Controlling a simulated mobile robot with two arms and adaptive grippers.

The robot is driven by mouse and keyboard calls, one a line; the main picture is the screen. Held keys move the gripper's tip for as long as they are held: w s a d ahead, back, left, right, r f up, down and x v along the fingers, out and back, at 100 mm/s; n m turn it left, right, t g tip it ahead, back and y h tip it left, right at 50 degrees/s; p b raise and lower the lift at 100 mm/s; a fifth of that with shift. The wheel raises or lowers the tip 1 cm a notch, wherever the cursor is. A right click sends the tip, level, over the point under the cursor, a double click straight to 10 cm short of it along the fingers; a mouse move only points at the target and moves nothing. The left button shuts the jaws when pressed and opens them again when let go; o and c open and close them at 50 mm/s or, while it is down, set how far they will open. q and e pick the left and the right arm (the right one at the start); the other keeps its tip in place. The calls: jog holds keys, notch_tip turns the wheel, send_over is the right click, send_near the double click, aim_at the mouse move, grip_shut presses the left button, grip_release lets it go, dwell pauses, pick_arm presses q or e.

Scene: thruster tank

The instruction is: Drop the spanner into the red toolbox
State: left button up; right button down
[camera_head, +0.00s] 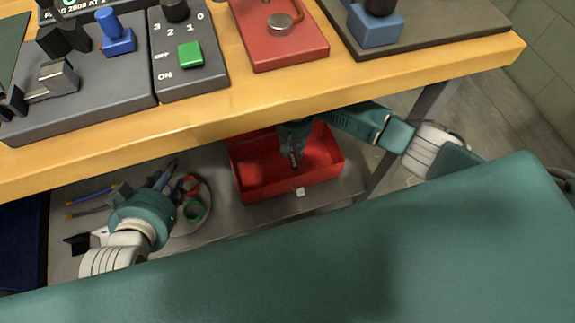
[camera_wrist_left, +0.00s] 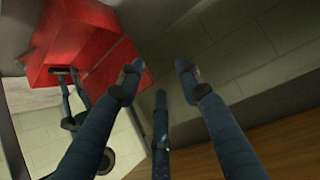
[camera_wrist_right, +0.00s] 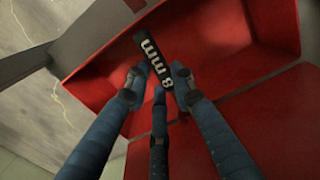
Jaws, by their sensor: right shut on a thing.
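The red toolbox (camera_head: 262,178) stands open on the low shelf under the bench. My right gripper (camera_head: 295,158) reaches down into the space over it. In the right wrist view, the right gripper (camera_wrist_right: 157,80) is shut on the spanner (camera_wrist_right: 154,58), a black bar marked "8 mm", held in front of the red toolbox interior (camera_wrist_right: 235,50). Whether the spanner touches the toolbox floor cannot be told. My left gripper (camera_wrist_left: 160,75) is open and empty; in the head view its fingers are partly hidden by its wrist. A red box surface (camera_wrist_left: 80,40) shows in the left wrist view.
The wooden bench (camera_head: 250,115) overhangs the shelf and carries a switch box (camera_head: 188,55), a red box (camera_head: 280,40) and other fixtures. Several slim tools lie at the shelf's left.

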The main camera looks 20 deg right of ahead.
pick_arm(q)
jog(key=w+d+r+t+h+b, duration=0.1)
jog(key=w+r+t, duration=0.2)
jog(key=r, duration=0.3)
jog(key=shift+w+d+r, duration=0.15)
jog(key=shift+w+d, duration=0.25)
jog(key=shift+w, duration=0.15)
pick_arm(e)
jog(key=shift+f, duration=0.5)
jog(key=c, duration=1.4)
grip_release()
notch_tip(320, 180, up, 12)
